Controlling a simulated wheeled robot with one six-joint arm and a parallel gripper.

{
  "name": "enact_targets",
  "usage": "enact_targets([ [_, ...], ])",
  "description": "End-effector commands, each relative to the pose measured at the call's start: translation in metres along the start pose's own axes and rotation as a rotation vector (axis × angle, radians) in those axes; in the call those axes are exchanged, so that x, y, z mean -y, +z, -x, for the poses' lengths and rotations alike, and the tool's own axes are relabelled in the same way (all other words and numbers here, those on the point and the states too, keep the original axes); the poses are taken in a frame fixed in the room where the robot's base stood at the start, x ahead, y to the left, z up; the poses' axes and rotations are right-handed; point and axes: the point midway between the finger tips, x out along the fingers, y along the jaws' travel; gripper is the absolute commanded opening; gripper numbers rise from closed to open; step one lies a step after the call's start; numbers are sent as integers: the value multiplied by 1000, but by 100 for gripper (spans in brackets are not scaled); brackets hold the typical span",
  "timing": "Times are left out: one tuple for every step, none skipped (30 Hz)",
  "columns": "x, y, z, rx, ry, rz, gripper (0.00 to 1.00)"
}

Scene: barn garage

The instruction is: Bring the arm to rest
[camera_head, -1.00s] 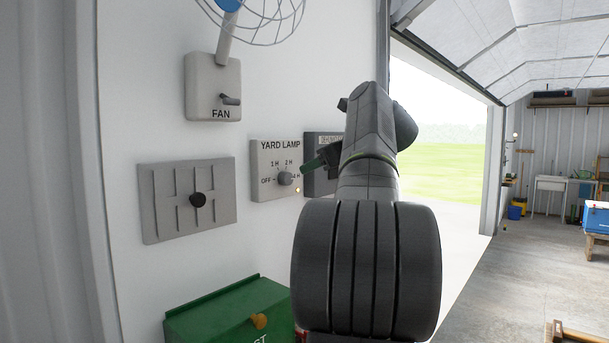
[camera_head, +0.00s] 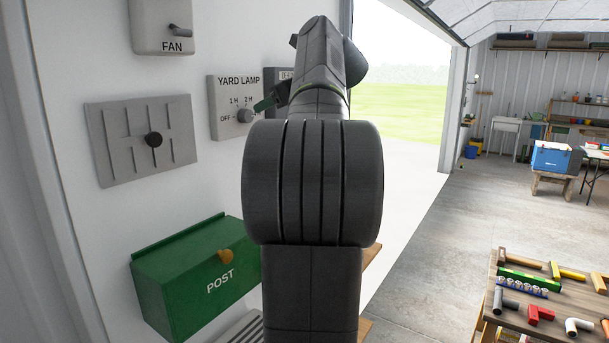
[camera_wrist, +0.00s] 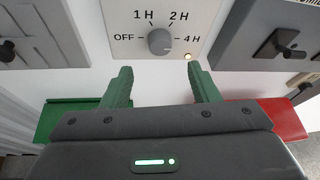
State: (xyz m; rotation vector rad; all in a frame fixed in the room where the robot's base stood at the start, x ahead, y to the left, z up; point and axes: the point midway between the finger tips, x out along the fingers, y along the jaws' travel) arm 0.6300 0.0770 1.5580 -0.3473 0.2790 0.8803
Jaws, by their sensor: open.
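My arm stands raised in front of the white wall in the head view, with its gripper (camera_head: 272,101) partly hidden behind the arm links. In the wrist view my gripper (camera_wrist: 160,88) is open and empty, its two green fingers apart. The yard lamp panel (camera_head: 229,106) is just beyond the fingers; in the wrist view its grey knob (camera_wrist: 160,42) sits above the gap between them, apart from both. The knob's pointer appears turned toward 4 H.
A gear-gate plate (camera_head: 112,150), a fan switch (camera_head: 163,27) and a green post box (camera_head: 185,290) are on the wall to the left. A workbench (camera_head: 515,318) with pipe pieces stands at lower right. Open floor (camera_head: 430,225) lies beyond, with a blue cooler (camera_head: 556,158) on a stool.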

Motion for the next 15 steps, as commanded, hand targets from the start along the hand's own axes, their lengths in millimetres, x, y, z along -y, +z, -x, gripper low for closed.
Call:
enact_targets([
  [-1, 1, -11, -1, 6, -1, 55],
  [-1, 1, -17, 0, 5, -1, 55],
  [-1, 1, -26, -2, 6, 0, 55],
  [-1, 1, -31, -2, 5, -1, 55],
  [0, 1, -37, -1, 4, 0, 55],
  [-1, 2, -45, -1, 5, 0, 55],
  [-1, 1, -50, -1, 4, 0, 55],
  [-1, 1, -55, -1, 4, -1, 55],
  [-1, 1, -62, -1, 4, 0, 55],
  [-1, 1, -66, -1, 3, 1, 55],
  [-1, 1, -70, -1, 3, 1, 55],
  [0, 1, -75, -2, 3, 0, 55],
  [0, 1, -78, -2, 2, 0, 55],
  [0, 1, -81, -1, 2, 0, 55],
  [0, 1, -84, -1, 2, 1, 55],
])
